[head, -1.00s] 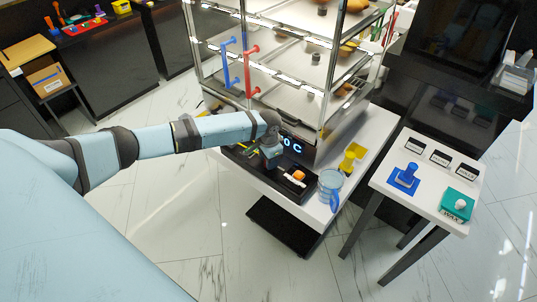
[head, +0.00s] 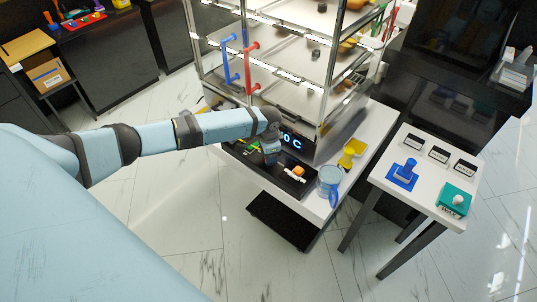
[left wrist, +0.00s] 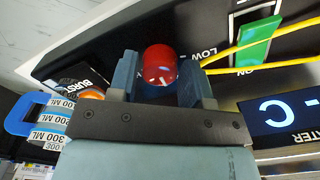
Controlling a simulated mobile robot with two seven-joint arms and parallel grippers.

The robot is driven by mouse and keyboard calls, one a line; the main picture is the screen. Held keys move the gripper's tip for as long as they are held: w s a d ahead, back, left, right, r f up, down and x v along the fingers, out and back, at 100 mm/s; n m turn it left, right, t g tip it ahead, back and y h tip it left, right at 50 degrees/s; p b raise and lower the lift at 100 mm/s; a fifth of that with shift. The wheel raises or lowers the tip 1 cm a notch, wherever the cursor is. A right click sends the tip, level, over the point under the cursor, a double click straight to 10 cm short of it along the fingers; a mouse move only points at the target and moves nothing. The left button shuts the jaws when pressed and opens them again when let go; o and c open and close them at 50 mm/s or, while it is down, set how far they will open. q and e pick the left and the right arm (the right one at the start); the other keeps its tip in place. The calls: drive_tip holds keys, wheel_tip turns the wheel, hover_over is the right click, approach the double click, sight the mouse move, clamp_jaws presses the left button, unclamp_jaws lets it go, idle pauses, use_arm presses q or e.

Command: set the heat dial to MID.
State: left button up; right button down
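The heat dial is a round red knob (left wrist: 160,65) with a small white mark, on a black panel in the left wrist view. The word LOW is printed to its right; no MID label is readable. My left gripper (left wrist: 160,80) has one finger on each side of the knob. Whether the fingers press on it is not clear. In the head view my left gripper (head: 270,157) is down at the black control panel (head: 283,181) before the lit display (head: 291,141), and hides the dial. My right gripper is not in view.
A green switch (left wrist: 258,42) and yellow cables (left wrist: 245,70) lie right of the dial. An orange button (head: 298,171) and a blue measuring jug (head: 329,175) stand close by. The glass cabinet (head: 285,70) rises behind. A white side table (head: 425,190) is at the right.

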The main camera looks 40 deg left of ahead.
use_arm(q)
drive_tip(key=shift+o, duration=1)
wheel_tip(320, 180, up, 14)
drive_tip(key=b, duration=0.1)
drive_tip(key=shift+f, duration=0.1)
